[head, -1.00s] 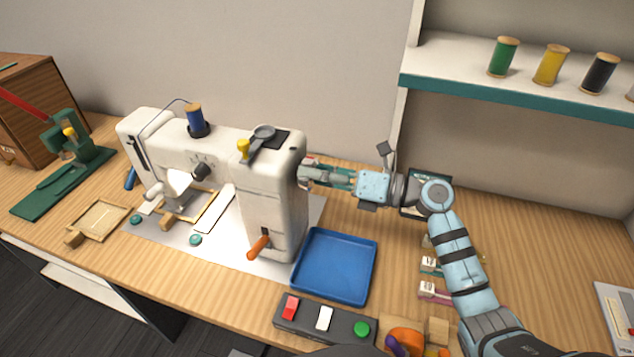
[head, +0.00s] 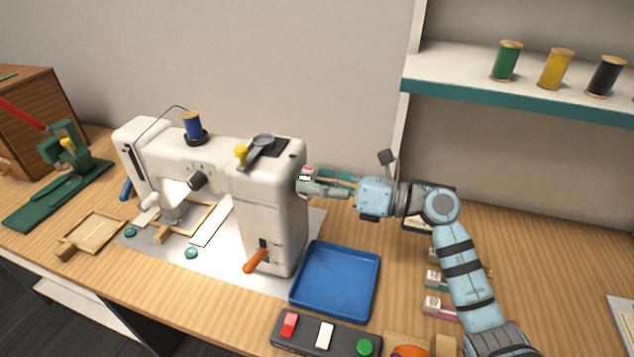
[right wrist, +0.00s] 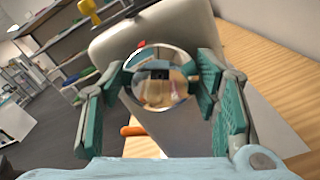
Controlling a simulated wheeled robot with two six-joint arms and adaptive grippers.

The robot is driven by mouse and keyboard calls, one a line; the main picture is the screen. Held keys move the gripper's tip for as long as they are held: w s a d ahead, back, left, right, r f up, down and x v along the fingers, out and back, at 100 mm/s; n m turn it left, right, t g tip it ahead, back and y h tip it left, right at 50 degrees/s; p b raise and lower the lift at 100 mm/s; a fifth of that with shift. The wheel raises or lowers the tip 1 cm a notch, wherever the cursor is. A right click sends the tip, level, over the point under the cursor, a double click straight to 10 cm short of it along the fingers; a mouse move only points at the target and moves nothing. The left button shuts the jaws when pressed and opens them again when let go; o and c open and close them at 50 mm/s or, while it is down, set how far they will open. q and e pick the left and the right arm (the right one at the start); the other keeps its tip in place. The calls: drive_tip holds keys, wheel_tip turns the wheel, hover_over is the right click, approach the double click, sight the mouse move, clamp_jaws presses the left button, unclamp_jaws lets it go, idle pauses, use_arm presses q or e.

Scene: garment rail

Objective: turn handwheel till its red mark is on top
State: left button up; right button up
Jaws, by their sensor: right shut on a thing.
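The handwheel (right wrist: 160,92) is a shiny round disc on the right end of the white sewing machine (head: 272,205). Its red mark (right wrist: 141,44) shows at the upper rim in the right wrist view, a little left of the middle of that picture. My right gripper (right wrist: 162,85) is shut on the handwheel, with a green-padded finger on each side of it. In the head view the right gripper (head: 308,183) is at the machine's right end and hides most of the wheel. My left gripper is not in view.
A blue tray (head: 336,280) lies below my right arm, in front of the machine. An orange lever (head: 256,261) sticks out of the machine's front. A switch box (head: 325,335) stands at the table's front. Thread spools (head: 555,69) stand on the shelf.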

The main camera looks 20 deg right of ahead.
drive_tip(key=o, duration=1.1)
drive_tip(key=shift+o, duration=0.2)
drive_tip(key=v, duration=1.2)
drive_tip(key=shift+r, duration=0.1)
